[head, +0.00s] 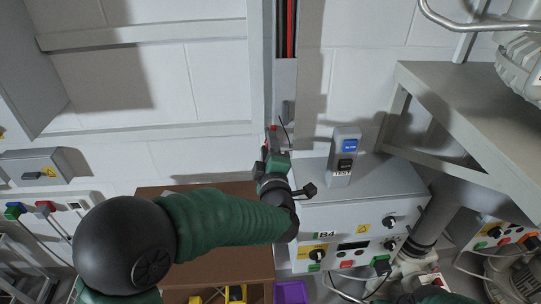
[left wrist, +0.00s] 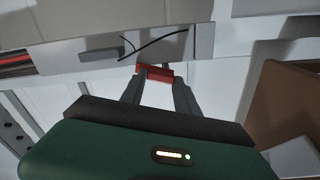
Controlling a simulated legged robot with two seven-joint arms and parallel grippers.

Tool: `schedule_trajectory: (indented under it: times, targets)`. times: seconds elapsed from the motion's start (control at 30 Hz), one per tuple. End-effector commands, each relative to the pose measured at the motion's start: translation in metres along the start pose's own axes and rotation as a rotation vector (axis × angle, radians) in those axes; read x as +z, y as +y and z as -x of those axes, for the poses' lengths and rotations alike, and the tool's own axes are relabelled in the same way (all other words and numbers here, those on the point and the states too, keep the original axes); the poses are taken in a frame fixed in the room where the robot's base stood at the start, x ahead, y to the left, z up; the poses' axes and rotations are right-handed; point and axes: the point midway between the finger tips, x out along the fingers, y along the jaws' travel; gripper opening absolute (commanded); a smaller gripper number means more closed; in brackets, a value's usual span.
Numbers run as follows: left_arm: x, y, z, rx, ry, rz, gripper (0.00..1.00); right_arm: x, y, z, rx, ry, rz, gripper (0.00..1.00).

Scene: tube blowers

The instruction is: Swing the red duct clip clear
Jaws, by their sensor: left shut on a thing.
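The red duct clip (head: 273,129) is at the lower part of a grey vertical wall duct (head: 285,78). My left gripper (head: 272,141) reaches up to it from below. In the left wrist view the two fingers of my left gripper (left wrist: 160,80) are shut on the red clip (left wrist: 155,73), one on each side. The clip lies close to the edge of the grey duct (left wrist: 120,48); whether it touches it is hard to tell. A thin black wire (left wrist: 155,46) curves across the duct just beyond the clip. My right gripper is not in view.
Red and black cables (head: 289,28) run in the upper duct. A brown board (head: 160,192) is below left. The wall left of the duct is open.

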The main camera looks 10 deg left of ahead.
Motion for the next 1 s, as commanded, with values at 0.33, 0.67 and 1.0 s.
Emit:
schedule_trajectory:
  times: [0.33,0.67,1.0]
  targets:
    - [0.000,-0.008,0.000,-0.005,0.000,0.236,0.00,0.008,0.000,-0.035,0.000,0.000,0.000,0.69]
    - [-0.002,-0.008,0.000,-0.009,0.000,0.330,0.00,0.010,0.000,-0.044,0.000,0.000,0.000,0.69]
    - [-0.002,-0.009,0.000,-0.013,-0.001,0.340,0.00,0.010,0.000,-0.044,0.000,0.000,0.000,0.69]
